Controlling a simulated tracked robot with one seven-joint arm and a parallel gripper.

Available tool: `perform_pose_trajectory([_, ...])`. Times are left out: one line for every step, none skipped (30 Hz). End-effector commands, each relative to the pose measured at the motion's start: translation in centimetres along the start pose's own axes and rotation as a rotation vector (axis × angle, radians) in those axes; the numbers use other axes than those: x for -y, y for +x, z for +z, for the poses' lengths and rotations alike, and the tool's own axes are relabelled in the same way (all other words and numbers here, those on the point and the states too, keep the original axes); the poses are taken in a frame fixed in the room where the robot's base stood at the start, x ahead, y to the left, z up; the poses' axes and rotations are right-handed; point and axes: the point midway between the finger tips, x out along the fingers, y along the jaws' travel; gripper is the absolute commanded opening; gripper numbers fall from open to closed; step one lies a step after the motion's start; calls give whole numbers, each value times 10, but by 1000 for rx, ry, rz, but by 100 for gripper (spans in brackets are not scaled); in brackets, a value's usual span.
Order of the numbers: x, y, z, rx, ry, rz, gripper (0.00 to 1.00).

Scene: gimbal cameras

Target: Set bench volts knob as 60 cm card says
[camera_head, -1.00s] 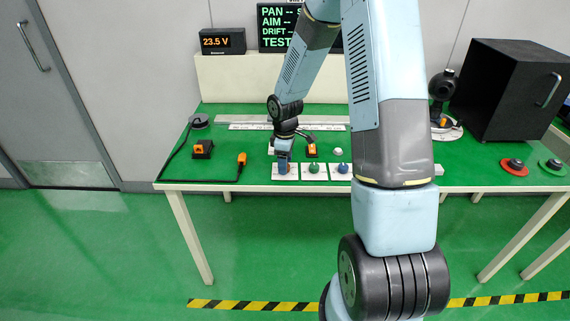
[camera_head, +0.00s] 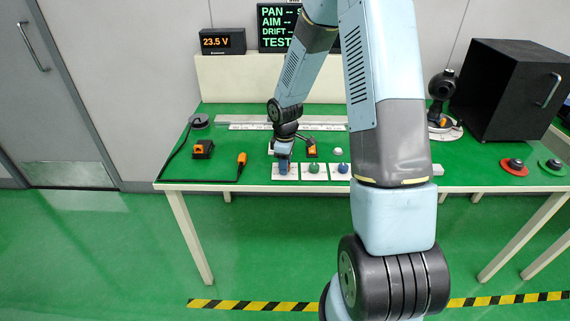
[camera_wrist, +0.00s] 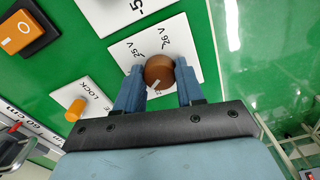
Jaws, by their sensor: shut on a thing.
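The volts knob is a round brown-orange knob (camera_wrist: 160,72) with a white pointer mark, on a white plate (camera_wrist: 190,38) printed with volt labels, "25 V" and "26 V" among them. My gripper (camera_wrist: 158,85) has its two blue fingers closed on the knob's sides. In the head view my gripper (camera_head: 284,164) is at the leftmost plate at the bench's front and hides most of the knob. The voltage display (camera_head: 222,41) reads 23.5 V. A "60 cm" label (camera_wrist: 25,125) shows at the wrist view's left edge; no volt value is readable on it.
An orange knob (camera_wrist: 75,109) stands beside a "LOCK" label. An orange rocker switch (camera_wrist: 22,30) sits at upper left. Green (camera_head: 314,168) and blue (camera_head: 343,169) knobs are right of my gripper. A black box (camera_head: 508,92) stands at the bench's right; a cable lies at left.

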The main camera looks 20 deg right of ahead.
Motion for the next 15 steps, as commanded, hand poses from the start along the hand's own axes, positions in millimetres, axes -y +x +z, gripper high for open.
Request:
perform_pose_trajectory([-1,0,0,-1,0,1,8])
perform_pose_trajectory([-1,0,0,-1,1,2,7])
perform_pose_trajectory([-1,0,0,-1,1,2,7])
perform_pose_trajectory([-1,0,0,-1,2,2,7])
perform_pose_trajectory([-1,0,0,-1,4,2,7])
perform_pose_trajectory([-1,0,0,-1,7,2,7])
perform_pose_trajectory([-1,0,0,-1,11,2,7])
perform_pose_trajectory([-1,0,0,-1,17,2,7])
perform_pose_trajectory([-1,0,0,0,26,2,7])
perform_pose_trajectory([-1,0,0,0,35,2,7])
perform_pose_trajectory([-1,0,0,0,47,3,7])
perform_pose_trajectory([-1,0,0,0,64,2,7])
perform_pose_trajectory([-1,0,0,-1,78,2,7])
perform_pose_trajectory([-1,0,0,-1,95,2,7])
perform_pose_trajectory([-1,0,0,-1,118,3,7])
